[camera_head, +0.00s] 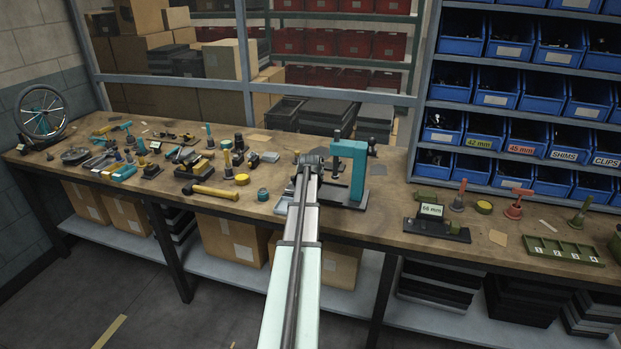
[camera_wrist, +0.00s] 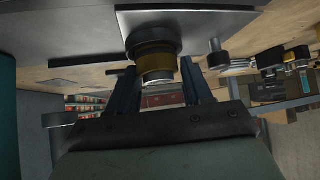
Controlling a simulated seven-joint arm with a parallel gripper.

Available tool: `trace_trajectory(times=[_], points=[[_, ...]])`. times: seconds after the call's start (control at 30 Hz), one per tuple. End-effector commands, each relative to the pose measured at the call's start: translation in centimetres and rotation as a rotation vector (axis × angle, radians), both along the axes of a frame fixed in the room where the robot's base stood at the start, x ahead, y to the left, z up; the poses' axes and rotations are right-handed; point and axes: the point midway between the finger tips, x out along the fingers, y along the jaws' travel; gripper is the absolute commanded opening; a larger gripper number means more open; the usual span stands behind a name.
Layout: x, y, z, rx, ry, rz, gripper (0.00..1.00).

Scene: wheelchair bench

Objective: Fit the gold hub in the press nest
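In the wrist view, the gold hub (camera_wrist: 152,66) shows as a short gold cylinder with a silver end. It lies between the tips of my gripper (camera_wrist: 157,66). A dark round ring (camera_wrist: 153,40), which looks like the press nest, is against it, on a grey plate (camera_wrist: 195,20). The hub appears in line with the ring; how deep it sits is unclear. Small gaps seem to show beside the hub, so contact with the fingers is uncertain. In the head view, my gripper (camera_head: 312,160) is beside the teal press (camera_head: 357,165); my arm hides the hub and nest.
A mallet (camera_head: 214,192), a yellow cylinder (camera_head: 242,180) and several tools crowd the bench to the left. To the right are a stand marked 66 mm (camera_head: 431,210) and a green tray (camera_head: 563,251). Blue bins (camera_head: 488,85) line the back right.

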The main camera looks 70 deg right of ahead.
Motion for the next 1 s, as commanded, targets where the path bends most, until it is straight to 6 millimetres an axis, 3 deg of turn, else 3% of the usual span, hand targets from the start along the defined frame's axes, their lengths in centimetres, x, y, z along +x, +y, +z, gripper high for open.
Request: trace_trajectory(times=[0.23,0.57,1.0], points=[[-0.1,0.0,-0.2,0.004,0.002,-0.001,0.75],[-0.1,0.3,0.0,0.005,0.001,-0.001,0.75],[-1.5,5.4,5.2,-0.001,0.000,-0.001,0.75]])
